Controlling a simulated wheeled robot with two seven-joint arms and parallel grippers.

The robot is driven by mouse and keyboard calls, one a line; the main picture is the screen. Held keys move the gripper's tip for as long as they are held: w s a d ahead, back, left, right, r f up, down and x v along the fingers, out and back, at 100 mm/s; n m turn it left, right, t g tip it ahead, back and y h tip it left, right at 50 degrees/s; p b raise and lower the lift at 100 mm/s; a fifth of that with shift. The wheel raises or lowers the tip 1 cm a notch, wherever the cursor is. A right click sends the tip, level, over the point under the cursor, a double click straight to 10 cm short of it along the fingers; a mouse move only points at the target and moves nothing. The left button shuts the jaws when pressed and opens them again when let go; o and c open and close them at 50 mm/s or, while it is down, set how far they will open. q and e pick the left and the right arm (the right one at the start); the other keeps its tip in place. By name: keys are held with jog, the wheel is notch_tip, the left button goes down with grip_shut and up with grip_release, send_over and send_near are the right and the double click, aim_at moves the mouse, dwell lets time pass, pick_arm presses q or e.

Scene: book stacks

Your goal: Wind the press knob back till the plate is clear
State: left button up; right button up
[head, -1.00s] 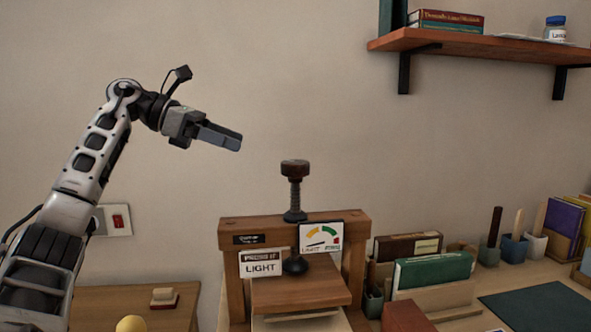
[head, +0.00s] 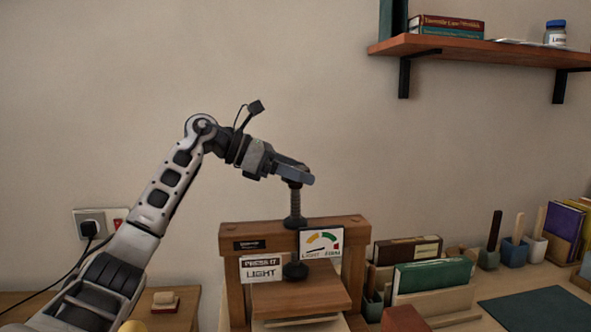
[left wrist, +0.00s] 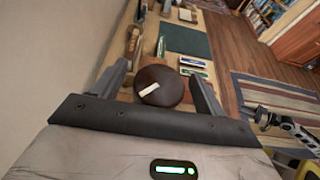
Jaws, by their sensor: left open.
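The wooden book press (head: 235,290) stands on the table, with a dark threaded screw (head: 296,203) rising from its top beam. The round brown press knob (left wrist: 160,90), with a pale mark on it, shows between my left fingers in the left wrist view. My left gripper (head: 305,176) is at the knob's height and hides most of it in the head view. Its fingers are open, one on each side of the knob, with a visible gap at least on the right. The wooden plate (head: 300,287) is below the screw's foot, above pale sheets.
A gauge card (head: 321,243) and a "LIGHT" sign (head: 261,269) are on the press front. Books in holders (head: 432,275) stand close on the right. A wall shelf (head: 470,45) is at upper right.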

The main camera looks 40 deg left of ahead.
pick_arm(q)
jog(key=c, duration=1)
jog(key=shift+o, duration=0.2)
jog(key=shift+f+y+b, duration=0.1)
jog(key=shift+y+b, duration=0.2)
